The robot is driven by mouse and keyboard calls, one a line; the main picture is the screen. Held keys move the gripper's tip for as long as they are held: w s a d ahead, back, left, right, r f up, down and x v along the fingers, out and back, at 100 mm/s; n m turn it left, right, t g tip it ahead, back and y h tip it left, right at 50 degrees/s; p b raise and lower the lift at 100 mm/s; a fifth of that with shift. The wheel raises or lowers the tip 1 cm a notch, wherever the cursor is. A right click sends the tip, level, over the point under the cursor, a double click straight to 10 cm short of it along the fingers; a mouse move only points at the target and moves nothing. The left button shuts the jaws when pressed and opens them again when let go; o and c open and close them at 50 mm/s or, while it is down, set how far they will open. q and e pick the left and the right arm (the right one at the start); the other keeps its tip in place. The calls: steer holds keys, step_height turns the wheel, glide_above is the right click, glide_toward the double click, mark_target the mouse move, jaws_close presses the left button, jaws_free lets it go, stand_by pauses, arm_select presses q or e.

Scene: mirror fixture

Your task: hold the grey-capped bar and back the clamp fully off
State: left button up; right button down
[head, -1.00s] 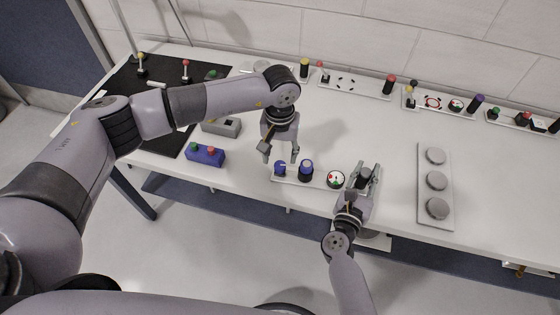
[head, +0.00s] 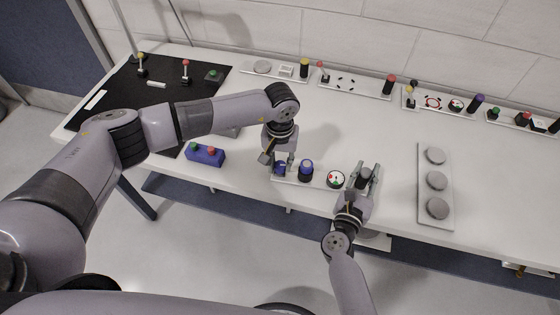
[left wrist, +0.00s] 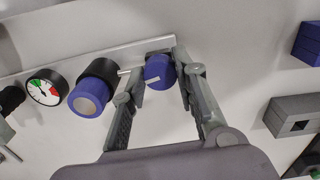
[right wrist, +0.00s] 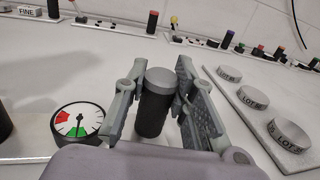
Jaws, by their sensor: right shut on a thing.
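The grey-capped bar, a dark upright cylinder (right wrist: 153,112) with a flat grey top, stands between the fingers of my right gripper (right wrist: 158,85), which is shut on it. In the head view my right gripper (head: 368,176) is at the right end of the fixture strip (head: 319,183). A small blue knob with a white mark (left wrist: 159,72), apparently the clamp's, is at the strip's other end. My left gripper (left wrist: 161,78) is open with its fingers on either side of this knob. In the head view my left gripper (head: 278,163) partly hides the knob.
A larger blue-topped black knob (left wrist: 92,92) and a round gauge with red and green zones (right wrist: 80,124) stand between the grippers. A blue box with two buttons (head: 205,155) is to the left. A plate with grey discs (head: 421,200) is to the right.

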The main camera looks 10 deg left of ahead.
arm_select(q)
jaws_close()
steer(key=shift+n, duration=0.3)
